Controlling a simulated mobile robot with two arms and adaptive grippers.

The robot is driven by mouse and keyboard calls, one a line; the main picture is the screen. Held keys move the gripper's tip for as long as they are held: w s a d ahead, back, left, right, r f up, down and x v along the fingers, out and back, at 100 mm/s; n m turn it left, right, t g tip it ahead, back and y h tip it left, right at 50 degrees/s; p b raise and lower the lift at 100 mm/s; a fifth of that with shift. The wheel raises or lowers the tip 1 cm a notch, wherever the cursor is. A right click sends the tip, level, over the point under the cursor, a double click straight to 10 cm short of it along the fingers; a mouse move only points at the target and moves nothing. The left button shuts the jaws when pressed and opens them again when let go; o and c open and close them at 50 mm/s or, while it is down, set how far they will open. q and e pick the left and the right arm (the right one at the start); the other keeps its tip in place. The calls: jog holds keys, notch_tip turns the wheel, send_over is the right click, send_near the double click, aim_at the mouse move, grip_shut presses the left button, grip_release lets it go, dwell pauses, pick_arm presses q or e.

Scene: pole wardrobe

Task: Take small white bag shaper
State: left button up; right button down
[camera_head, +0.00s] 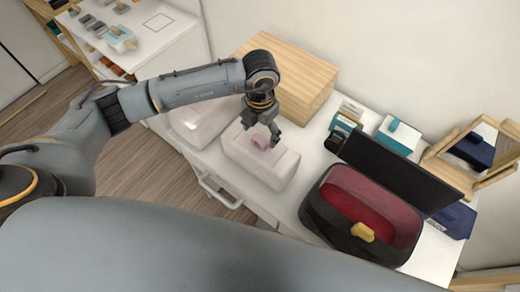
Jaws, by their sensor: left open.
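A pale whitish block-like piece (262,160), which looks like a white bag shaper, lies on the white tabletop in the middle of the view. Another whitish piece (200,122) lies to its left, partly hidden by my left arm. I cannot tell for sure which is the small one. My left gripper (262,137) is open and points down over the first piece, close to a small pinkish patch (259,141) on its top. I cannot tell whether the fingers touch it. My right gripper is not in view.
A wooden box (300,77) is behind. Small boxes (398,135) and a wooden-framed mirror (480,155) stand back right. A white shelf (160,45) is upper left.

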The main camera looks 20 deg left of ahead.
pick_arm(q)
jog(key=shift+f, duration=0.8)
grip_shut()
jog(key=shift+r, duration=0.15)
